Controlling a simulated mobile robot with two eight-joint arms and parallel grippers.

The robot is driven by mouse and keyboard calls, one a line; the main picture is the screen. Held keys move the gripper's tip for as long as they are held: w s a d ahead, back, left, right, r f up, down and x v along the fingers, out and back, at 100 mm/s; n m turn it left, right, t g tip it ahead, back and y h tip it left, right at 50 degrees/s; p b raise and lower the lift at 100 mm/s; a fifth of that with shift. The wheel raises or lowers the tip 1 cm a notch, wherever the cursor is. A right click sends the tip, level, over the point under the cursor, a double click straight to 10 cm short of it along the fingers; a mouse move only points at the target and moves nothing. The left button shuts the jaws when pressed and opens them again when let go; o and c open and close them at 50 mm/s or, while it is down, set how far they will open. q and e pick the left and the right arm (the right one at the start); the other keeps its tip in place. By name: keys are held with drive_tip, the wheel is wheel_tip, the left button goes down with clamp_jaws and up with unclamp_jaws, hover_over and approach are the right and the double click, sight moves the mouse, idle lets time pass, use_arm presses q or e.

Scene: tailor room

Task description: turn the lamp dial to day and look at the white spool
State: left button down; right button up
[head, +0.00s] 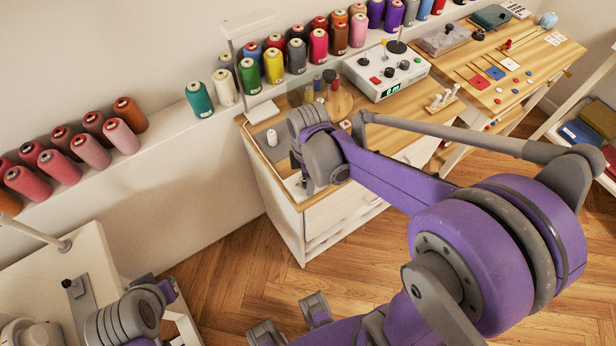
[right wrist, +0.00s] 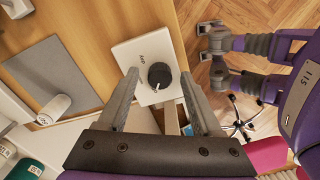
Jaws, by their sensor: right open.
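The lamp dial (right wrist: 160,75) is a black round knob on a white plate (right wrist: 126,50) in the right wrist view. In the head view my right gripper (head: 304,184) largely hides the dial. A small white spool (head: 272,137) stands on a grey mat; it also shows in the right wrist view (right wrist: 53,107). My left wrist is at the lower left; its fingers are unclear.
A white lamp (head: 234,62) stands at the counter's back left. A white box with a green display (head: 390,75) is to its right. Coloured thread cones line the wall ledge (head: 172,145). A wooden counter with cards and buttons (head: 500,65) is at the back right.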

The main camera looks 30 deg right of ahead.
clamp_jaws()
drive_tip(key=shift+m, duration=0.3)
drive_tip(key=m+b, duration=0.1)
drive_tip(key=m, duration=0.9)
drive_tip(key=shift+m, duration=0.4)
drive_tip(key=m, duration=0.5)
drive_tip(key=shift+b, duration=0.4)
drive_tip(key=m, duration=0.5)
drive_tip(key=shift+m, duration=0.3)
